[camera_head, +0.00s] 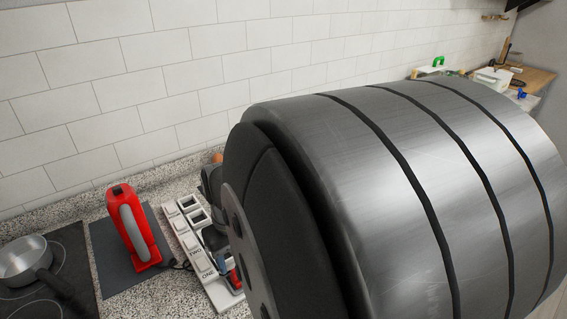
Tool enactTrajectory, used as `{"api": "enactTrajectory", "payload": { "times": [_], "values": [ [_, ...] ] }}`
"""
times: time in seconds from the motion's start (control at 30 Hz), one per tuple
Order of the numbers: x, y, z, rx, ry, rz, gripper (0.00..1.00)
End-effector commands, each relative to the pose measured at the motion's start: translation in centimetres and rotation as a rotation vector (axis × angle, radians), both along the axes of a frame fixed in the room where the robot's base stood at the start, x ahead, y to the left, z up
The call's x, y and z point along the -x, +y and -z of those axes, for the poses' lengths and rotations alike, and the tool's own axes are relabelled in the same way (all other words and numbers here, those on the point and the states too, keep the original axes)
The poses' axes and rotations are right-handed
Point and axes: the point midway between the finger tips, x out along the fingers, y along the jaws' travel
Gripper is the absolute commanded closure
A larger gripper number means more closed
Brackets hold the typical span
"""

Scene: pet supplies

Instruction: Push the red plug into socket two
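A white socket strip (187,238) lies on the speckled counter, with square openings along it and dark lettering on its near half. A small red piece, which looks like the red plug (235,279), shows at the strip's near end beside the label ONE. I cannot tell whether it sits in a socket or is held. My gripper (214,238) is over the strip, mostly hidden behind my large metal arm link. Its fingers cannot be made out clearly. Socket two is partly hidden by my gripper.
A red appliance with a grey side (133,228) stands on a dark mat (107,250), with a dark cord at its base. A pot (24,262) sits on the black hob at the left. A tiled wall (150,90) runs behind. Several small items stand at the far right.

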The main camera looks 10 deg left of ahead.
Motion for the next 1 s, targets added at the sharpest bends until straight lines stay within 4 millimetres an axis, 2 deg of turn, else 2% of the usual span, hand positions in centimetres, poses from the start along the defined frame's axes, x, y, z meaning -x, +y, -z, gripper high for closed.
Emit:
{"api": "enactTrajectory", "payload": {
  "times": [0.1, 0.23, 0.57, 0.67, 0.83, 1.0],
  "values": [
    [0.2, 0.2, 2.0, 0.004, 0.006, -0.001, 0.45],
    [0.1, 0.2, 3.6, 0.004, 0.006, -0.001, 0.45],
    [0.1, 0.3, 4.4, 0.002, 0.002, -0.001, 0.45],
    [0.1, 0.3, 4.4, 0.002, 0.002, -0.001, 0.61],
    [0.1, 0.3, 4.3, 0.002, 0.002, -0.001, 0.94],
    [0.1, 0.2, 4.3, 0.002, 0.002, -0.001, 0.94]
  ]
}}
